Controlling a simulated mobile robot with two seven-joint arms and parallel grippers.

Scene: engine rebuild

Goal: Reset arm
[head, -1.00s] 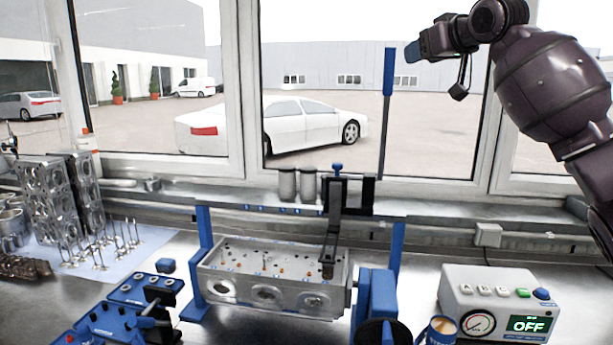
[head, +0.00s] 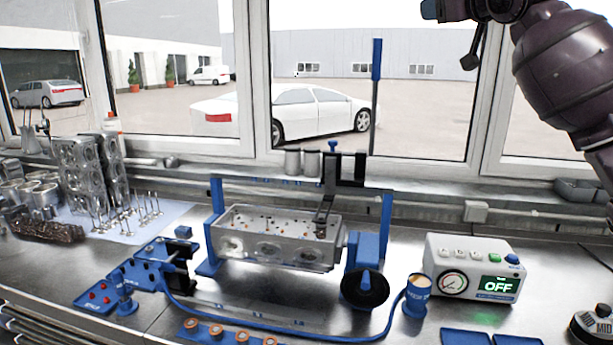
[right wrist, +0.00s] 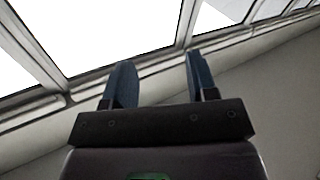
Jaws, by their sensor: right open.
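My right arm comes in at the upper right of the head view, raised in front of the window and well above the bench. Its gripper (head: 431,9) is at the top edge of that view, partly cut off. In the right wrist view my right gripper (right wrist: 161,78) has its two blue fingers apart with nothing between them, and only window and wall beyond. My left arm and gripper are not in view.
A cylinder head (head: 275,240) sits in a blue-posted fixture with a tall blue-handled lever (head: 376,60). A gauge box (head: 472,268) reading OFF stands right of it. Blue trays (head: 155,262) and engine parts (head: 90,175) are at left.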

